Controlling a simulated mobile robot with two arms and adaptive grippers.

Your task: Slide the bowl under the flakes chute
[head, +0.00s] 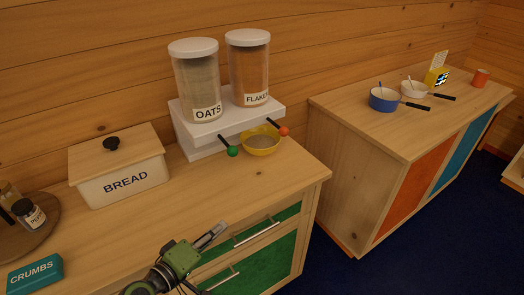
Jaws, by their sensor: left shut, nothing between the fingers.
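The yellow bowl (262,151) stands upright on the counter at the front of the white dispenser stand (190,142). It sits between the green-knobbed lever (233,151) and the orange-knobbed lever (284,131). Its inside looks grey-brown; I cannot tell whether that is food or shadow. The FLAKES canister (249,72) is on the right of the stand, the OATS canister (196,85) on the left. The chute outlets are not clearly visible. My left gripper (213,234) is shut and empty near the counter's front edge, well apart from the bowl. My right gripper is out of view.
A BREAD bin (120,177), a teal CRUMBS box (35,274) and a round wooden tray (45,222) with jars occupy the left. Counter in front of the bowl is clear. Past a gap, another cabinet (345,119) holds a blue pot (383,103) and a white pan (415,92).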

